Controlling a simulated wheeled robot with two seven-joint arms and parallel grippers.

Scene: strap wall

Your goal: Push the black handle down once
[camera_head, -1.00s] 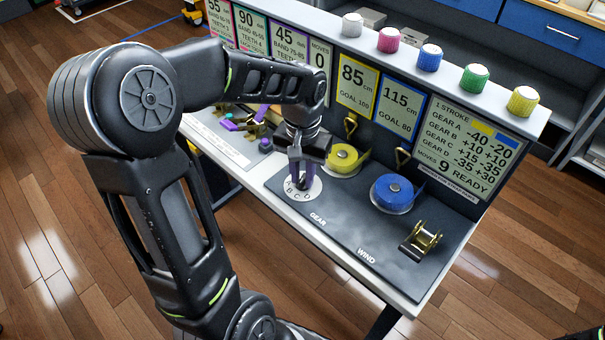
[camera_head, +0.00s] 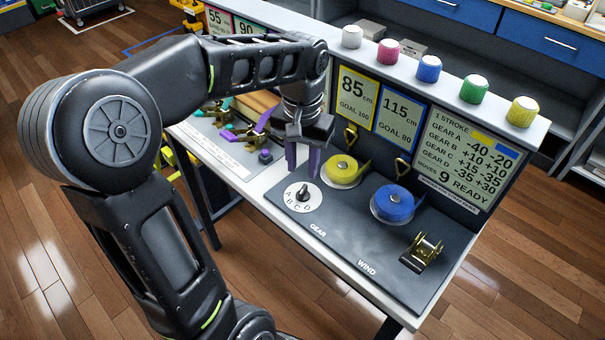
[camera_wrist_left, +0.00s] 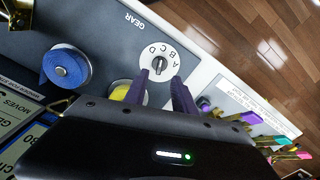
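The ratchet (camera_head: 423,250), gold with dark parts, sits at the right end of the dark board by the WIND label. The white gear dial (camera_head: 290,200) with letters A to D has a black knob (camera_head: 303,192); the dial also shows in the wrist view (camera_wrist_left: 172,54). My left gripper (camera_head: 303,174) hangs just above and behind the dial, its purple fingers apart and empty. In the wrist view the left gripper (camera_wrist_left: 160,85) points at the dial. My right gripper is not in view.
A yellow strap roll (camera_head: 341,171) and a blue strap roll (camera_head: 393,204) stand between the dial and the upright panel. The score sign (camera_head: 464,155) reads 9 moves and READY. The board's front strip is clear.

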